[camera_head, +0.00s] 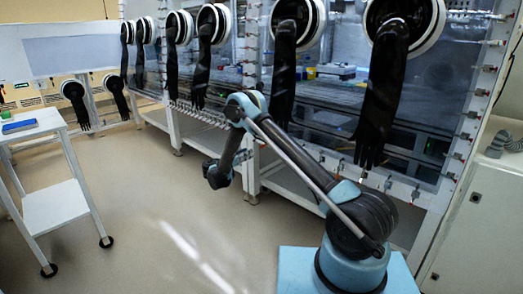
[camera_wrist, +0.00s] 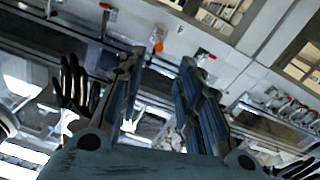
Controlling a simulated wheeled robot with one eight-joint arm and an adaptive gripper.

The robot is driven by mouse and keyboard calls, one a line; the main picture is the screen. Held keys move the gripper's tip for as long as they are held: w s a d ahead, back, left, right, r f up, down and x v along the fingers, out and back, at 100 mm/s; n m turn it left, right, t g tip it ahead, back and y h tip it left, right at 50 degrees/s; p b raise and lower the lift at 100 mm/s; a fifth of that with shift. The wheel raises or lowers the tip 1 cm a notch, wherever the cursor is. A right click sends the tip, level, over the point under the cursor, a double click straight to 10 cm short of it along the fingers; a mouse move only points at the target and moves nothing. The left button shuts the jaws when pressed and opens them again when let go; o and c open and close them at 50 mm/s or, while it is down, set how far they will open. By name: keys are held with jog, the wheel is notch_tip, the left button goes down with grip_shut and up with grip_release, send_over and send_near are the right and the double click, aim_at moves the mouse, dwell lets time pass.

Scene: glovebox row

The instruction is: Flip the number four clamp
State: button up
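Several small clamps line the glovebox frame's edges. In the head view, one clamp (camera_head: 388,184) is on the lower edge and another (camera_head: 481,114) is on the right edge. In the wrist view, a clamp with an orange-red tip (camera_wrist: 158,45) shows beyond the gap between my fingers, and a red-handled clamp (camera_wrist: 205,54) is to its right. I cannot tell which clamp is number four. My gripper (camera_wrist: 162,58) is open, with nothing visible between its fingers. In the head view, the arm's end (camera_head: 216,174) is a dark shape in front of the lower glovebox frame.
Long black gloves (camera_head: 379,110) hang from round white ports along the glovebox row. A white cart (camera_head: 54,205) with a blue item (camera_head: 19,126) stands at left. A white cabinet (camera_head: 478,235) is at right. The floor (camera_head: 160,235) between cart and gloveboxes is clear.

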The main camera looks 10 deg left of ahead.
jog(key=x, duration=1.3)
